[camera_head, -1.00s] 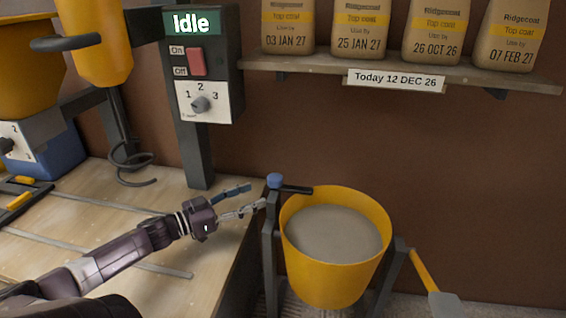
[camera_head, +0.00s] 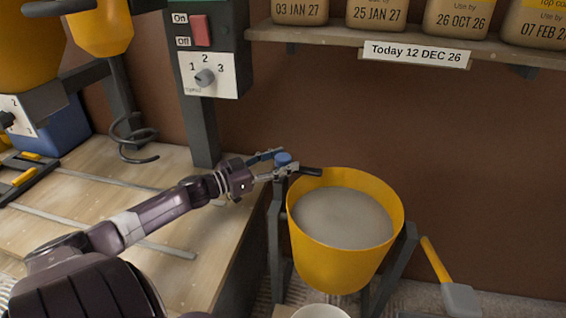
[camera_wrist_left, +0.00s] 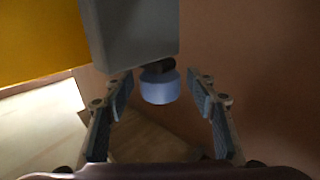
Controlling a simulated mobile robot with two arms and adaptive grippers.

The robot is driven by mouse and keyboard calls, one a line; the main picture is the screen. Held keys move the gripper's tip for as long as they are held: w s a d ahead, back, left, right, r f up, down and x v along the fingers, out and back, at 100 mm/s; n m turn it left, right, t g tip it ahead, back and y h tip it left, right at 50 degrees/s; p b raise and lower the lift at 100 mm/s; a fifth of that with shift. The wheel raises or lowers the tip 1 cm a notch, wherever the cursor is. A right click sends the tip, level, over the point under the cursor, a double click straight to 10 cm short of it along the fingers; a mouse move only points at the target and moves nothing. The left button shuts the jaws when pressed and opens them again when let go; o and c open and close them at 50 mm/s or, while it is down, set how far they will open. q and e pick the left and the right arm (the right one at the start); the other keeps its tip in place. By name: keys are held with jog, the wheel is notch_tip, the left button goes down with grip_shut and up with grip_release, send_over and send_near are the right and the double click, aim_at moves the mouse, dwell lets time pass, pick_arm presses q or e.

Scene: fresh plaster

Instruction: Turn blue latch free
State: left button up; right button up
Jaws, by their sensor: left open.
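The blue latch (camera_head: 283,158) is a small round knob with a dark bar, on top of the stand's post beside the yellow bucket (camera_head: 345,262). The bar points right over the bucket's rim. My left gripper (camera_head: 275,163) is open at the latch, with a finger on either side of the blue knob. In the left wrist view the knob (camera_wrist_left: 159,88) lies between the open fingers, with a gap to each. The bucket holds grey plaster (camera_head: 343,216) and hangs upright in its dark stand. My right gripper is not in view.
The wooden bench (camera_head: 110,205) is under my left arm. The control box with its red switch (camera_head: 201,31) and dial (camera_head: 205,77) is on a post behind. A shelf (camera_head: 400,42) with bags runs along the wall. A yellow-handled tool (camera_head: 444,278) is right of the stand.

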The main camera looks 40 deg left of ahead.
pick_arm(q)
jog(key=shift+w, duration=0.2)
grip_shut()
dwell(0.4)
